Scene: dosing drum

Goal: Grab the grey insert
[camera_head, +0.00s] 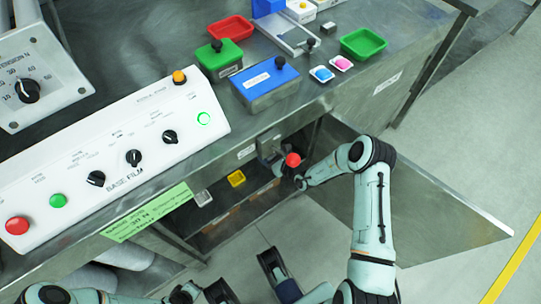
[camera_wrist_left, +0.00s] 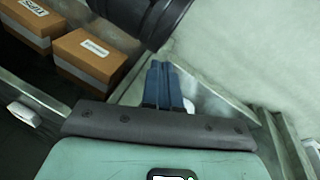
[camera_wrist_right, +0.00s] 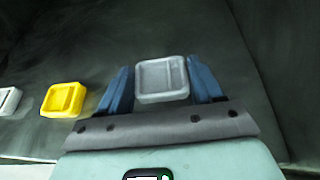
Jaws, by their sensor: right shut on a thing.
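The grey insert (camera_wrist_right: 162,80) is a small square tray-like piece in the right wrist view. My right gripper (camera_wrist_right: 160,82) is shut on it, with one blue finger against each side. In the head view my right arm reaches into the open cabinet under the counter, and its fingers and the grey insert are hard to make out there. My left gripper (camera_wrist_left: 165,85) is shut and empty in the left wrist view, its two blue fingers side by side.
A yellow insert (camera_wrist_right: 64,99) and a whitish insert (camera_wrist_right: 9,101) lie left of the grey one. A red knob (camera_head: 293,160) sits close to my right wrist. The open cabinet door (camera_head: 430,200) lies behind my right arm. Brown boxes (camera_wrist_left: 92,55) show in the left wrist view.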

